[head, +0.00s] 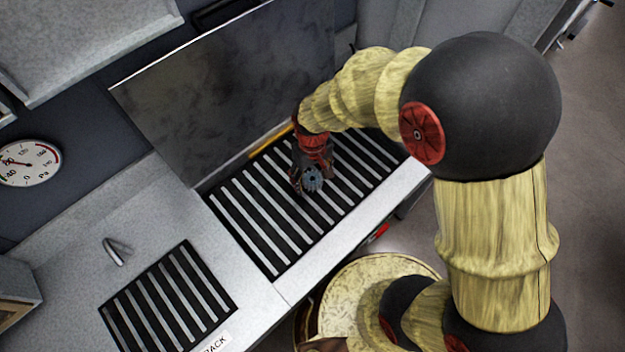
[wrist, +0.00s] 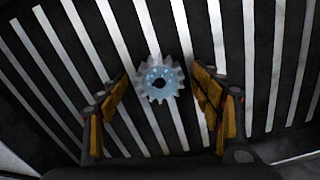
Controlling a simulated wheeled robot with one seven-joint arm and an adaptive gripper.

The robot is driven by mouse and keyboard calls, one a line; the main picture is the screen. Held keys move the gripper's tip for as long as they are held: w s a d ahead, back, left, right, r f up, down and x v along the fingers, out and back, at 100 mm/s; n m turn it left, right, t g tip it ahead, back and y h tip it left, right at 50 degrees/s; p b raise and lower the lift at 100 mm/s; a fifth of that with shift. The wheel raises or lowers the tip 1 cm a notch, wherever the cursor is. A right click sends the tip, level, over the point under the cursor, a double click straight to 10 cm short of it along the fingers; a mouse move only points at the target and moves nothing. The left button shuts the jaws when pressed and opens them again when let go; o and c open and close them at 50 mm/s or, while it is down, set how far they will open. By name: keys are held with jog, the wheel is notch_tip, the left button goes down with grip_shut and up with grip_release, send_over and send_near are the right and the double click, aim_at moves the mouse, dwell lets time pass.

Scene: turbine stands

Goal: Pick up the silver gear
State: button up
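The silver gear (wrist: 148,90) is a toothed disc with a dark centre hole. In the wrist view it lies between the open fingers of my gripper (wrist: 160,112), slightly beyond their tips, and no finger touches it. In the head view the gear (head: 312,181) shows just below my gripper (head: 312,172), over the slatted rack. Whether it rests flat on the slats is hard to tell. My gripper points down with its yellow-padded fingers spread and nothing held.
The large slatted rack (head: 245,208) is set in a grey counter, with a dark upright panel (head: 225,95) behind it. A smaller slatted rack (head: 150,318) and a bent metal piece (head: 117,250) are at the left. A gauge (head: 28,162) hangs on the wall.

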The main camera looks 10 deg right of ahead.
jog(key=shift+c, duration=1.2)
grip_shut()
